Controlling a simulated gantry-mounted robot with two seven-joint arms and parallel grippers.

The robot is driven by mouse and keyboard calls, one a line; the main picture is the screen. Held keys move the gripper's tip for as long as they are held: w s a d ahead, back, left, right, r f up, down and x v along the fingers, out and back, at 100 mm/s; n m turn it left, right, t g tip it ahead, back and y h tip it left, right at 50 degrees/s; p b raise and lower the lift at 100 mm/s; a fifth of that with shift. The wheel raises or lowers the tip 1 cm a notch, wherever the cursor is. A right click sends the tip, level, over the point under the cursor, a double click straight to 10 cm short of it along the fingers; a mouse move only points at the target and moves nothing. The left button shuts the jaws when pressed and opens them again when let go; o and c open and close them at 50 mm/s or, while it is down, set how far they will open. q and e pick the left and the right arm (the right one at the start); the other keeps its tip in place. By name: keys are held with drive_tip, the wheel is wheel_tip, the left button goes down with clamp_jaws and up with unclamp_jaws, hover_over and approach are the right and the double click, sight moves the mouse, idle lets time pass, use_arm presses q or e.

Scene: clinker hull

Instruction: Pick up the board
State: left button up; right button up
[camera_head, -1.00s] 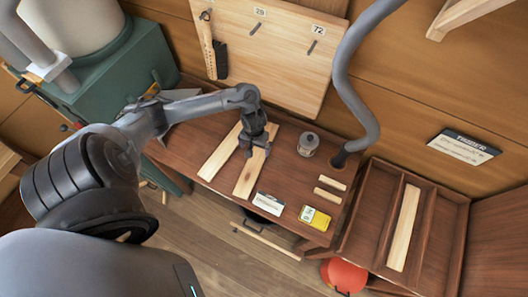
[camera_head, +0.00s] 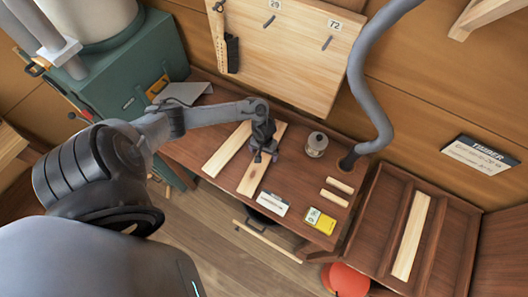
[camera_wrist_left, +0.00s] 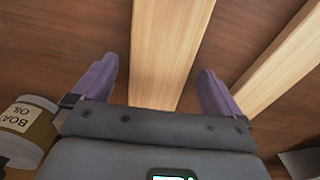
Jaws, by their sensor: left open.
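Two long pale boards lie side by side on the dark brown bench (camera_head: 292,187). My left gripper (camera_head: 262,154) is over the right-hand board (camera_head: 254,180), pointing down. In the left wrist view its two purple fingers (camera_wrist_left: 158,75) are open, one on each side of that board (camera_wrist_left: 170,45), with a gap at each side. I cannot tell how high the fingertips are above the bench. The other bench board (camera_head: 226,150) lies to the left of the gripper; it also shows at the right of the left wrist view (camera_wrist_left: 287,58). My right gripper is not in view.
A boat oil can (camera_wrist_left: 28,122) stands near the gripper; it also shows in the head view (camera_head: 316,145). A white card (camera_head: 272,203), a yellow box (camera_head: 320,221) and two short strips (camera_head: 335,198) lie nearby. Another board (camera_head: 410,237) lies in the right rack. A grey hose (camera_head: 360,85) hangs behind.

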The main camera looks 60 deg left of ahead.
use_arm(q)
drive_tip(key=shift+f, duration=0.25)
drive_tip(key=shift+c, duration=0.3)
drive_tip(key=c, duration=1.2)
drive_tip(key=shift+r, duration=0.15)
